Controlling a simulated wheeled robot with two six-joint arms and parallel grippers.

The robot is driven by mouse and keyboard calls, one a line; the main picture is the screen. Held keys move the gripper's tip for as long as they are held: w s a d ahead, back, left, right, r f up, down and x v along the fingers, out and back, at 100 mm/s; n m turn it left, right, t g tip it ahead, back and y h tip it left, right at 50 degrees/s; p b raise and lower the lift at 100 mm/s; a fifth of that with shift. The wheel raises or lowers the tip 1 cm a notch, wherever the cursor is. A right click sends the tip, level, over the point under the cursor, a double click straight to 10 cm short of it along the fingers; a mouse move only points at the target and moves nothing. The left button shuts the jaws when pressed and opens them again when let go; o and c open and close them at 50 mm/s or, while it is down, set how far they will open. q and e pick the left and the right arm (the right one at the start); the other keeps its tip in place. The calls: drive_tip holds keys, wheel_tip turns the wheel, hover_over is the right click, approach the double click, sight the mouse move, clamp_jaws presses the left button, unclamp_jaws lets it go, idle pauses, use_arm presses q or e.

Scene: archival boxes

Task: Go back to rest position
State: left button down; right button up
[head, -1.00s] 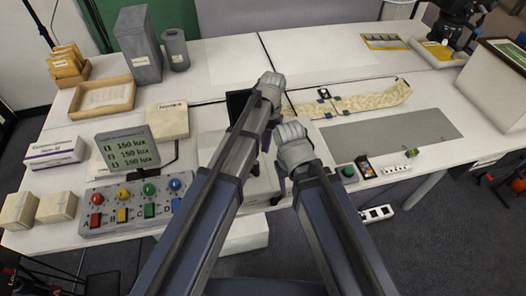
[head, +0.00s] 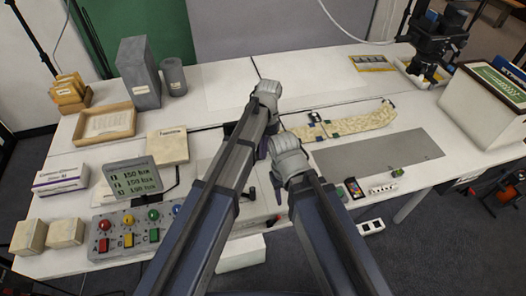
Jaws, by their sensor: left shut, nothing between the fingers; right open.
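My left gripper (head: 268,92) is the higher one, over the middle of the table, with its arm coming in from the lower left. It is shut and empty. My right gripper (head: 286,152) is lower and a little to the right, close to the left forearm, and its fingers are mostly hidden from this angle. It is open and holds nothing that I can see. Both arms reach forward over the white table (head: 302,90), and they hide part of its middle.
A control box with coloured buttons (head: 128,232) and a lux display (head: 132,178) stand at left. A patterned strip (head: 352,121) and a grey mat (head: 378,151) lie at right. A large white box (head: 482,112) stands far right.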

idle(0.3)
use_arm(q)
drive_tip(key=s+a+t, duration=0.1)
drive_tip(key=s+a, duration=0.1)
drive_tip(key=s, duration=0.6)
drive_tip(key=s+a+t, duration=0.1)
drive_tip(key=s+a, duration=0.1)
drive_tip(key=s, duration=0.6)
drive_tip(key=shift+s+a+f, duration=0.25)
